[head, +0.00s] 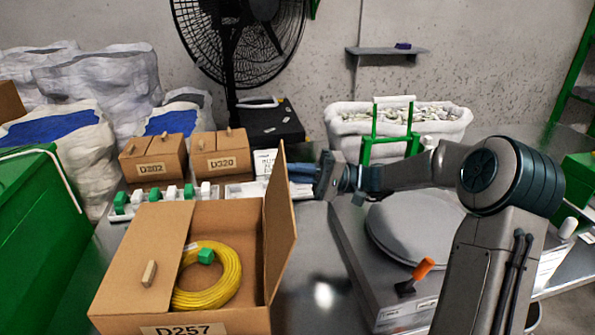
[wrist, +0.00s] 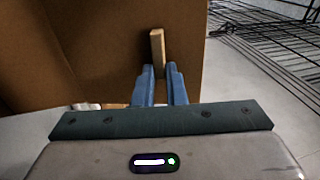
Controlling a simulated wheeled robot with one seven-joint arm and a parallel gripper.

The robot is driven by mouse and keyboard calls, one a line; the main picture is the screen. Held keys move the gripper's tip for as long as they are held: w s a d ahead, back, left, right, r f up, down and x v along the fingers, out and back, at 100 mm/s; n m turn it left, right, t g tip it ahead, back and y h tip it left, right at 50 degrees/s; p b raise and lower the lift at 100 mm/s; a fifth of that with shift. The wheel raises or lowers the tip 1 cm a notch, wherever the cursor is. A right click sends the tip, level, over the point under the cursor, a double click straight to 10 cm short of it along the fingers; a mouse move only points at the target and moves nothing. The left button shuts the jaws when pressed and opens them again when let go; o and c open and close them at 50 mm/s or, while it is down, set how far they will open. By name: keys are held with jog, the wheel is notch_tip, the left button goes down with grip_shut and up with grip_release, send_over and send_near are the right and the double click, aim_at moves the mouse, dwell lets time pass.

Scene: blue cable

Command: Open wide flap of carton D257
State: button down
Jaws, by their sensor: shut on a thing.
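Carton D257 (head: 205,315) stands on the bench at the front left in the head view. Its right flap (head: 282,225) stands roughly upright. Its left flap (head: 140,250) lies shut over the left half, with a small wooden tab (head: 149,273) on top. Inside lies a coiled yellow cable (head: 225,285) with a green piece (head: 205,256) on it. My gripper (head: 296,172) is at the outer side of the raised flap. In the wrist view, my blue fingers (wrist: 160,80) are shut on this flap's wooden tab (wrist: 157,48); the head view hides that tab.
Cartons D202 (head: 152,160) and D220 (head: 220,158) stand behind, with a rack of green and white pieces (head: 160,197) before them. A green bin (head: 35,225) is at left. A scale-like device (head: 410,235) with an orange handle (head: 416,271) stands right of the carton.

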jog(key=shift+s+d+f, duration=0.1)
jog(key=shift+s+f, duration=0.05)
jog(key=shift+f, duration=0.25)
jog(key=c, duration=1.5)
grip_release()
jog(key=shift+r, duration=0.1)
jog(key=p+v, duration=0.1)
jog(key=v, duration=1.2)
jog(key=shift+d, duration=0.4)
jog(key=shift+c, duration=0.2)
